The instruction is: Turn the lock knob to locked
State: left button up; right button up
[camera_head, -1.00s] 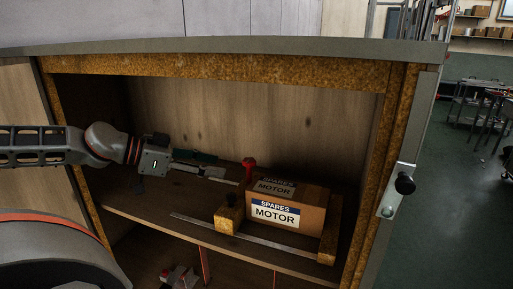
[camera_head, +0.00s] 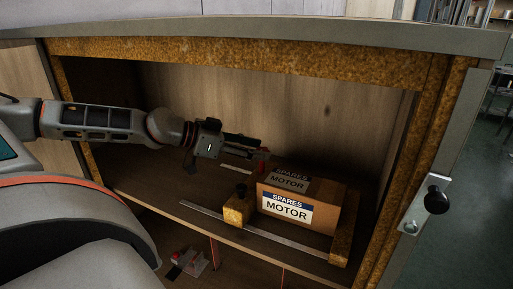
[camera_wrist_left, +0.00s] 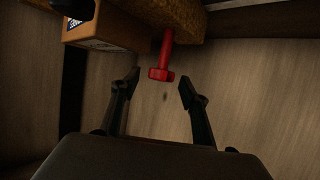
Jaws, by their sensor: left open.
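A red T-shaped knob (camera_head: 264,153) stands behind the cardboard box on the cabinet shelf. In the left wrist view the red knob (camera_wrist_left: 162,74) sits on a red stem beside a rough brown block (camera_wrist_left: 172,14). My left gripper (camera_head: 258,147) reaches in from the left and is open. Its fingertips lie either side of the knob in the wrist view, apart from it. A black knob (camera_head: 240,189) tops a small brown block, and another black knob (camera_head: 437,200) is on a metal plate at the right. No lock marking is readable. My right gripper is not in view.
The box marked SPARES MOTOR (camera_head: 287,208) stands between the small brown block (camera_head: 238,210) and another block (camera_head: 342,242), by a metal rail (camera_head: 200,213). The cabinet frame (camera_head: 230,60) surrounds the opening. A red and grey object (camera_head: 188,263) lies on the lower shelf.

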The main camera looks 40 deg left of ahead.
pick_arm(q)
jog(key=shift+w+d+f, duration=0.15)
jog(key=shift+w, duration=0.15)
jog(key=c, duration=1.1)
